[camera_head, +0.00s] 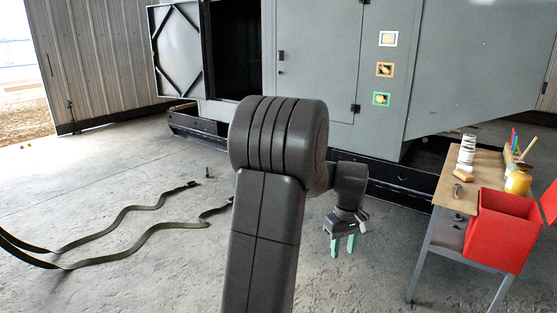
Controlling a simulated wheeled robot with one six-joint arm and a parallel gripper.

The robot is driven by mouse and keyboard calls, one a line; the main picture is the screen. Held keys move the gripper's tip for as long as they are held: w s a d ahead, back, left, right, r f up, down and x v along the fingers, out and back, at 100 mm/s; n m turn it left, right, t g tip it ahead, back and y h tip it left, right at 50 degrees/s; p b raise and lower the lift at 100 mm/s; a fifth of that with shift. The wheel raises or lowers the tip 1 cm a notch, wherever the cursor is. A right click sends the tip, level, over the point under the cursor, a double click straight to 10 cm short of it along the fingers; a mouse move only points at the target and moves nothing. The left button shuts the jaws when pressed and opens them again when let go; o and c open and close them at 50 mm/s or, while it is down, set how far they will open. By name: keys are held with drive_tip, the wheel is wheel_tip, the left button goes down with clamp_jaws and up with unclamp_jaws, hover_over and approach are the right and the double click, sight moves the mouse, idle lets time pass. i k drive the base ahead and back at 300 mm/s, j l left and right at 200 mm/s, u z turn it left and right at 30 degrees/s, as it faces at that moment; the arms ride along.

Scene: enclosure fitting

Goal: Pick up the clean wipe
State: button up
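My gripper (343,247) hangs over the concrete floor, left of the work table (480,190). Its two green fingertips point down with a gap between them, and nothing shows between them. I cannot clearly pick out a clean wipe. A small tan-yellow block (463,175) lies on the table near its left edge, but I cannot tell whether it is a wipe. My gripper is well apart from the table and everything on it.
On the table stand a white-and-dark stack (467,150), a yellow jar (518,183) and several coloured sticks. A red bin (502,231) is at the table's front. A grey enclosure (320,60) stands behind. Straps (130,212) lie on the left floor.

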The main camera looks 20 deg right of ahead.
sight(468, 169)
drive_tip(key=i+l+z, duration=0.25)
drive_tip(key=i+z, duration=0.65)
drive_tip(key=i, duration=0.25)
drive_tip(key=i+j+z, duration=0.1)
drive_tip(key=i+z, duration=0.4)
drive_tip(key=i+j, duration=0.1)
drive_tip(key=i, duration=0.5)
drive_tip(key=i+j, duration=0.1)
drive_tip(key=i, duration=0.55)
drive_tip(key=i+z, duration=0.1)
drive_tip(key=i, duration=0.5)
drive_tip(key=i+l+z, duration=0.15)
drive_tip(key=i, duration=0.25)
drive_tip(key=i+l+z, duration=0.1)
drive_tip(key=i+l, duration=0.15)
drive_tip(key=i, duration=0.15)
drive_tip(key=i+l+z, duration=0.15)
drive_tip(key=i, duration=0.3)
